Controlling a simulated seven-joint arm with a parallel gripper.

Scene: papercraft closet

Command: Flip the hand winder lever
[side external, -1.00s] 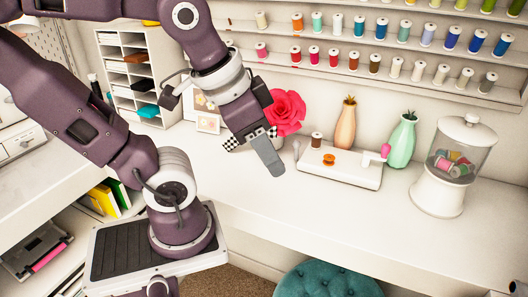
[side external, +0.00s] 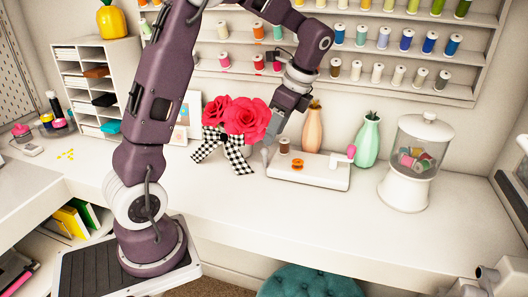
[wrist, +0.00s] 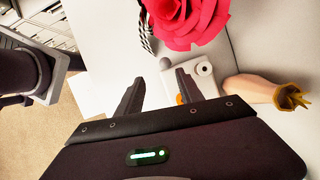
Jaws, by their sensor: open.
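The hand winder (side external: 310,178) is a flat white box on the white desk, with a brown spool (side external: 284,145), an orange bobbin (side external: 298,163) and a white arm with a pink knob (side external: 351,151) at its right end. My gripper (side external: 270,148) is above the winder's left end, beside the spool, pointing down; contact cannot be told. In the wrist view my gripper (wrist: 157,84) is open, its two fingers apart with nothing clearly held. Part of the winder (wrist: 150,72) shows between and beyond the fingers; the pink knob is not visible there.
Red paper flowers (side external: 248,116) with a checkered ribbon stand just left of my gripper. An orange vase (side external: 312,130) and a green vase (side external: 367,142) stand behind the winder. A glass-topped jar (side external: 412,165) stands to its right. The desk's front is clear.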

